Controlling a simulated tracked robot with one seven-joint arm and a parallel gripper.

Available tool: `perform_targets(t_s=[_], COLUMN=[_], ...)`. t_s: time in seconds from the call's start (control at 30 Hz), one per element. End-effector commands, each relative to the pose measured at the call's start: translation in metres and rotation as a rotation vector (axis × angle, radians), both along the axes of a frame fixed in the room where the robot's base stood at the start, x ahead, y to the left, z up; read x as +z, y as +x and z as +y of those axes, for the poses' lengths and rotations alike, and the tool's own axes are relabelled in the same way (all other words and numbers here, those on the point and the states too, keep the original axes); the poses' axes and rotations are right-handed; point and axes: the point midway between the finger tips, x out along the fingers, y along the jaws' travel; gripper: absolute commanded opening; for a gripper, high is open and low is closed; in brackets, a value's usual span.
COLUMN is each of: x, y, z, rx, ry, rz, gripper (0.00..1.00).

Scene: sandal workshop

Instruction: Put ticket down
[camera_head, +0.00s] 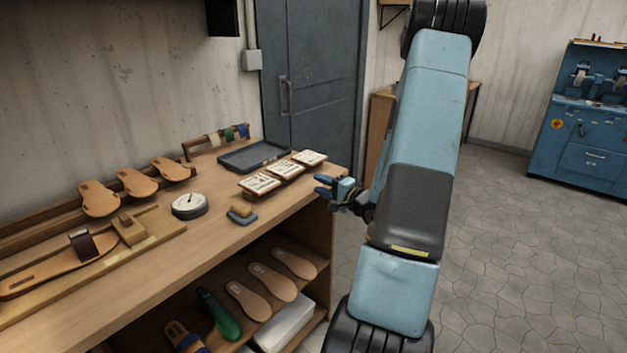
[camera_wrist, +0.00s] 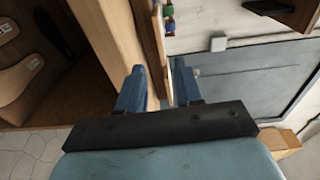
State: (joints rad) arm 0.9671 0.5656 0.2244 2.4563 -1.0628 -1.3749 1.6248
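Three white printed cards on wooden blocks, which look like tickets, lie in a row at the right end of the bench top: a near-left one (camera_head: 259,184), a middle one (camera_head: 286,171) and a far-right one (camera_head: 310,158). I cannot tell which is the task's ticket. My gripper (camera_head: 322,187) is just off the bench's right end, close to the cards. In the wrist view my gripper (camera_wrist: 158,88) has its two blue fingers apart, with the bench edge showing between them. I see no ticket between the fingers.
The wooden bench (camera_head: 130,271) also bears a dark tray (camera_head: 254,156), a round dial gauge (camera_head: 189,205), a small block (camera_head: 242,214) and sandal soles (camera_head: 137,182). More soles (camera_head: 272,281) lie on its shelf. A grey door (camera_head: 312,70) stands behind; open floor lies right.

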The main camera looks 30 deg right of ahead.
Motion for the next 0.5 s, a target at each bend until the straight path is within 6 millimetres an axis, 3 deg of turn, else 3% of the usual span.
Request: perform_targets(t_s=[0.27,0.5], x=[0.001,0.012], y=[-0.026,-0.012], z=[-0.008,0.001], rx=[-0.002,-0.017], ry=[-0.003,-0.203], rz=[0.000,0.066], gripper=[0.35,0.35])
